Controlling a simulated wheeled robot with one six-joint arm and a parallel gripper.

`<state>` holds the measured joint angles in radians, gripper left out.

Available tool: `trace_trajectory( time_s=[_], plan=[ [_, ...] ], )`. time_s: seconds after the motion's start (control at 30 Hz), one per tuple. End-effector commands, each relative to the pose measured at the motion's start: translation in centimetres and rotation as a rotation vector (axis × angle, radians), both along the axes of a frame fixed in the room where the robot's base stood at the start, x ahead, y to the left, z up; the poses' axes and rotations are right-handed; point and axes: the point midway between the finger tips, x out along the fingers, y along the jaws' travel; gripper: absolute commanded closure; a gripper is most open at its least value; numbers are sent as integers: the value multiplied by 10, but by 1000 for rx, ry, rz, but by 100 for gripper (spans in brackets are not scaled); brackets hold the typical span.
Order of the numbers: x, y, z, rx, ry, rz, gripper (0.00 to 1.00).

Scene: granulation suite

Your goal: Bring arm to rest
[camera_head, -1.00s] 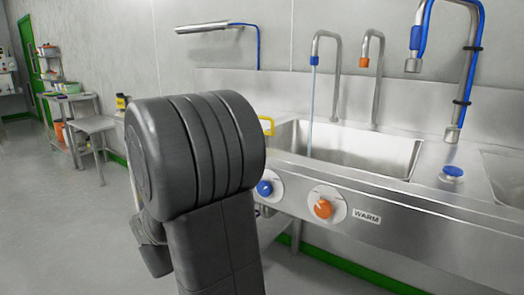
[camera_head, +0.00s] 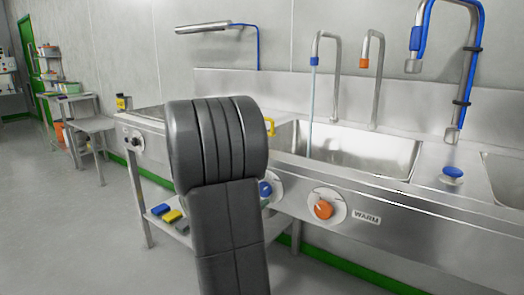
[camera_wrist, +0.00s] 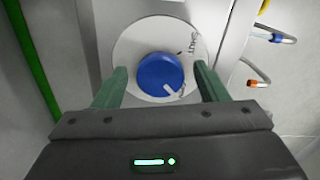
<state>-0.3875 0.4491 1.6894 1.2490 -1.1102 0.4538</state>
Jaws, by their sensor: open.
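My gripper (camera_wrist: 160,88) shows in the wrist view with its two green fingers apart, one on each side of a round blue knob (camera_wrist: 160,74). The knob sits on a white dial plate (camera_wrist: 132,44) with the word SHUT on it, and has a white pointer line. I cannot tell whether the fingers touch it. In the head view my arm hides the gripper, and the blue knob (camera_head: 265,188) shows at the arm's right edge. An orange knob (camera_head: 323,209) sits to its right beside a WARM label (camera_head: 366,217).
A stream runs from the blue-collared tap (camera_head: 314,62) into the sink basin (camera_head: 365,150). An orange-collared tap (camera_head: 364,62) and a taller blue-hosed tap (camera_head: 413,62) stand beside it. Blue and yellow items lie on the lower shelf (camera_head: 185,233). Open floor (camera_head: 75,225) is at left.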

Motion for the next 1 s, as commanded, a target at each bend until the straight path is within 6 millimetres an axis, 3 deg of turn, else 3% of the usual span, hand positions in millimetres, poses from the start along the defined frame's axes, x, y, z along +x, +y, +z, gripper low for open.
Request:
trace_trajectory(
  time_s=[1.0],
  plan=[
    [-1, 0, 3, -560, 410, 1, 33]
  ],
)
